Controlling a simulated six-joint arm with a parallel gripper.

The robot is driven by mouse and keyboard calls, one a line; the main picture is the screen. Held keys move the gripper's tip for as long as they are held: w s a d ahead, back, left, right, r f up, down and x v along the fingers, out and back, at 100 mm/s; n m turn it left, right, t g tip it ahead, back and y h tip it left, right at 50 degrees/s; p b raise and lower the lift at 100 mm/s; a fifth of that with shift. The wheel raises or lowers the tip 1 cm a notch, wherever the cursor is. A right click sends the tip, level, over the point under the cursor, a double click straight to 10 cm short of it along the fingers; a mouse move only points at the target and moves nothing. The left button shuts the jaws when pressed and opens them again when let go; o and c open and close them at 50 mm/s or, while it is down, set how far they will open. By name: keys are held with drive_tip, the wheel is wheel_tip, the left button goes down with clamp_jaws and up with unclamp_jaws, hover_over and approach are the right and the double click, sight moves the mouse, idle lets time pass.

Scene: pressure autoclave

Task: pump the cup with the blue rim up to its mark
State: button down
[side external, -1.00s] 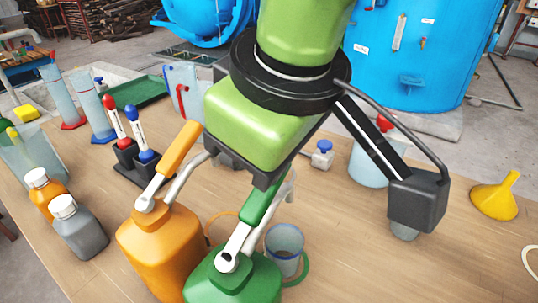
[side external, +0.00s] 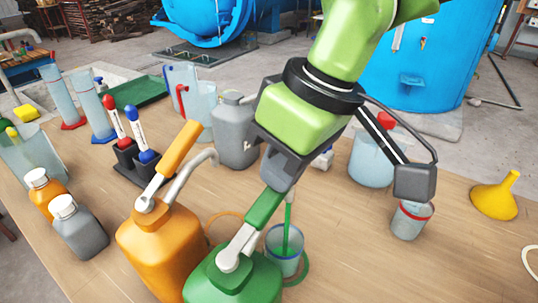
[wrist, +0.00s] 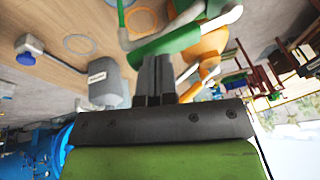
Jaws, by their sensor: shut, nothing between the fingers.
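The cup with the blue rim (side external: 284,262) stands upright beside the green pump bottle (side external: 235,279), with a green ring around its base. A green stream (side external: 288,225) falls into it, and green liquid shows inside. Its mark and exact level cannot be made out. The bottle's green handle (side external: 263,209) lies under my gripper (side external: 274,185), which is shut, empty and against the top of the handle. In the wrist view my fingers (wrist: 157,62) meet the green handle (wrist: 172,40).
An orange pump bottle (side external: 160,250) stands close left. A grey jug (side external: 235,135) is behind my gripper. A red-rimmed cup (side external: 409,222) and yellow funnel (side external: 495,198) stand right. Bare table (side external: 370,265) lies at front right.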

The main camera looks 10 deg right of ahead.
drive_tip(key=shift+w+d+f, duration=0.15)
drive_tip(key=shift+f, duration=0.2)
drive_tip(key=shift+w+d+f, duration=0.15)
drive_tip(key=shift+f, duration=0.2)
drive_tip(key=shift+r, duration=0.15)
drive_tip(key=shift+r, duration=0.7)
